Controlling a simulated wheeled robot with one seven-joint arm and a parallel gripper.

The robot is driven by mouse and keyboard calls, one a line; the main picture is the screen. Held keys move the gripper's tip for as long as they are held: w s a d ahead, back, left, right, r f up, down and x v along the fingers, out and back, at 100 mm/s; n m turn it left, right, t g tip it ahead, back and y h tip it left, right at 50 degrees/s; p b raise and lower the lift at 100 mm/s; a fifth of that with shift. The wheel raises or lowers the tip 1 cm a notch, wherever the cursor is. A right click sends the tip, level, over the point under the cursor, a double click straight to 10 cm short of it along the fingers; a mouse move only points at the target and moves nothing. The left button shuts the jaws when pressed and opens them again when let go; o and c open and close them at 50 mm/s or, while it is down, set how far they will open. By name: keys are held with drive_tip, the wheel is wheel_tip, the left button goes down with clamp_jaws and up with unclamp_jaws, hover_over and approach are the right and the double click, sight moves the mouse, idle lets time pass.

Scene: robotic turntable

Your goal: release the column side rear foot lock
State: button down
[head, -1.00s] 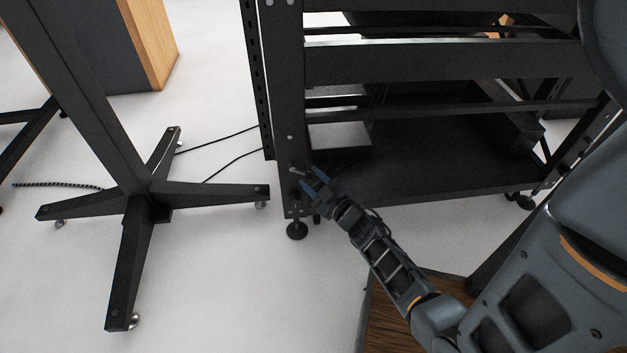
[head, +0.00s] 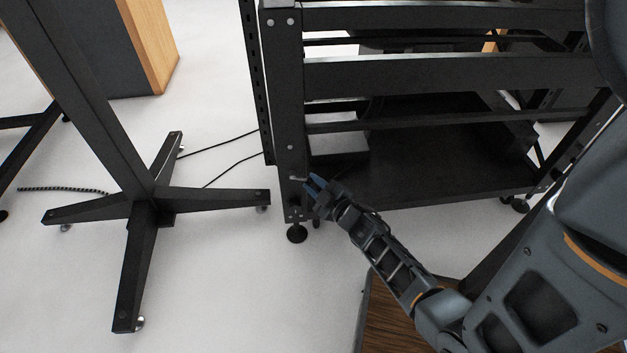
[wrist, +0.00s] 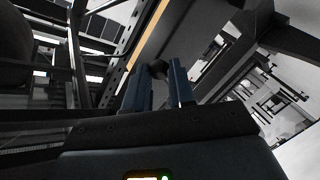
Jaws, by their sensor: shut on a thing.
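The column-side rear foot lock (head: 298,179) shows as a small pale lever low on the black frame's near left post (head: 290,120). My gripper (head: 309,184), with blue fingers, is at this lever, just right of the post and above the levelling foot (head: 297,234). The fingers are shut on the lever, and its gripped end is mostly hidden by them in the head view. In the wrist view my gripper (wrist: 161,84) shows two blue fingers with a dark rounded piece (wrist: 158,69) between their tips. I cannot tell the lever's exact angle.
A black star-shaped stand base (head: 145,196) is on the pale floor left of the frame. Thin cables (head: 220,143) run across the floor behind it. The frame's dark lower shelf (head: 440,160) is right of my gripper. A wooden-topped surface (head: 395,320) is at the bottom.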

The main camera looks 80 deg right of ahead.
drive_tip(key=shift+r, duration=0.15)
drive_tip(key=c, duration=1)
unclamp_jaws()
drive_tip(key=shift+o, duration=0.2)
drive_tip(key=p+v, duration=0.1)
drive_tip(key=v, duration=0.7)
drive_tip(key=shift+p, duration=0.3)
